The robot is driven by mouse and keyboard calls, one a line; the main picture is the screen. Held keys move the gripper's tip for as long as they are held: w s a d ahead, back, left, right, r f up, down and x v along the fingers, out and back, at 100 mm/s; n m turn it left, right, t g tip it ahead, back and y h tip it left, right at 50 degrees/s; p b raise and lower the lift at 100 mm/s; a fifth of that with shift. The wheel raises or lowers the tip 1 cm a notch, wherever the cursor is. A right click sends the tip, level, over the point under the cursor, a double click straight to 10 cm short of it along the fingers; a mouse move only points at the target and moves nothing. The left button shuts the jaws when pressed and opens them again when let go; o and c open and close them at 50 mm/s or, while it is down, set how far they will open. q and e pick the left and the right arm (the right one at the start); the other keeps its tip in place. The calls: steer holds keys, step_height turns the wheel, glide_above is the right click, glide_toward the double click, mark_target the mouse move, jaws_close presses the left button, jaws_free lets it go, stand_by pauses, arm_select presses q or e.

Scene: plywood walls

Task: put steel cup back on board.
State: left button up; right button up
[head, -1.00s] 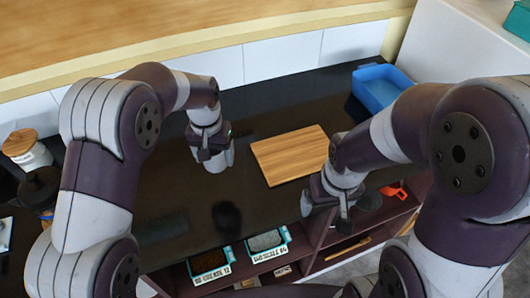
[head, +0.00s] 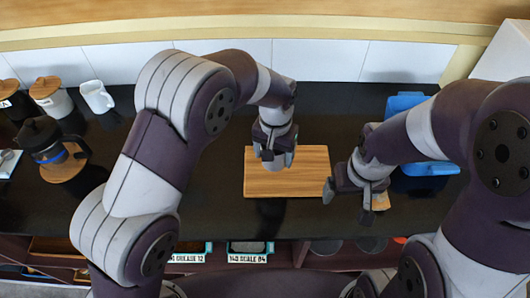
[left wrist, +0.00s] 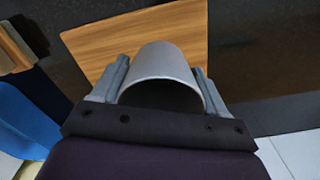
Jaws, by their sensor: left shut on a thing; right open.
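The steel cup (left wrist: 165,62) is a plain grey cylinder in the left wrist view, its open rim towards the camera. My left gripper (left wrist: 160,88) is shut on it, one finger on each side. In the head view my left gripper (head: 274,155) is over the left part of the wooden board (head: 308,183), and the cup (head: 273,166) shows only partly below the fingers. The board also lies behind the cup in the left wrist view (left wrist: 110,45). I cannot tell whether the cup touches the board. My right gripper (head: 357,190) is open and empty near the board's right end.
A blue bin (head: 432,168) stands at the right, partly behind my right arm. A coffee press (head: 45,140), a white mug (head: 97,97) and wooden-lidded jars (head: 50,95) stand at the left. Shelves with labelled trays (head: 249,247) lie below the counter's front edge.

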arm_select(q)
steer(key=w+f, duration=0.1)
steer(key=w+a+f, duration=0.1)
steer(key=w, duration=0.1)
steer(key=w+a+f+p, duration=0.1)
steer(key=shift+w+a+f, duration=0.15)
steer(key=shift+w+a, duration=0.05)
steer(key=shift+w, duration=0.2)
step_height(320, 180, down, 4)
steer(key=shift+a+r+p, duration=0.15)
steer(key=shift+r+p, duration=0.1)
steer(key=shift+p, duration=0.5)
steer(key=shift+f, duration=0.3)
steer(key=shift+f, duration=0.15)
steer(key=o, duration=1.2)
steer(key=shift+c, duration=0.2)
